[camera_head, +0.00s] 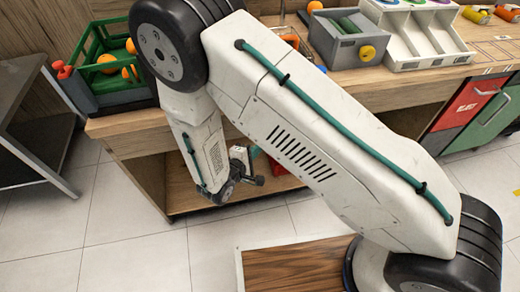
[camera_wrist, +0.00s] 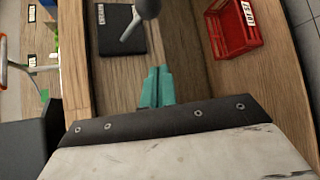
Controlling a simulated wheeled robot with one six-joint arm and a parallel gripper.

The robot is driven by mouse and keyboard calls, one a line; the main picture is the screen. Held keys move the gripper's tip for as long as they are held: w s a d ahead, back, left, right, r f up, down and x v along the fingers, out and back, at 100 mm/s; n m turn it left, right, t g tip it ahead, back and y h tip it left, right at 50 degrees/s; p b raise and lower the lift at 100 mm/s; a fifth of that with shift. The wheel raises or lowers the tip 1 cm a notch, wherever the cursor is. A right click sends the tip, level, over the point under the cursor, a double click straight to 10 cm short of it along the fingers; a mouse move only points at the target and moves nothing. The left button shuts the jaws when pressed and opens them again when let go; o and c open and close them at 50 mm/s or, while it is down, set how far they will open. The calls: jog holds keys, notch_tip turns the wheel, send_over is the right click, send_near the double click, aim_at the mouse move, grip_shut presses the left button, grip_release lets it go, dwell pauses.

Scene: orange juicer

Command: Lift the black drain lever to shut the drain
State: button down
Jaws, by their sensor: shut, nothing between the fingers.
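My gripper (camera_wrist: 157,86) shows in the wrist view as two teal fingers pressed together with nothing between them. It is over the wooden lower shelf, apart from the things on it. A flat black pad (camera_wrist: 112,40) with a white label lies ahead of the fingertips. A grey rod with a dark rounded end crosses over the pad. I cannot tell whether this is a lever. I cannot make out the black drain lever for sure in either view. In the head view my arm covers the middle of the counter, and my gripper is mostly hidden near the shelf.
A red crate (camera_wrist: 234,32) stands on the shelf right of the fingers. On the counter are a green crate (camera_head: 88,72) with oranges, a grey box (camera_head: 346,54) with a yellow knob, and a white bin (camera_head: 418,40). A counter edge runs close left of the gripper.

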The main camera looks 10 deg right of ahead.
jog(key=w+d, duration=0.2)
jog(key=d, duration=0.5)
jog(key=shift+w+f, duration=0.35)
jog(key=shift+f, duration=0.1)
jog(key=shift+a+r, duration=0.1)
jog(key=shift+a, duration=0.05)
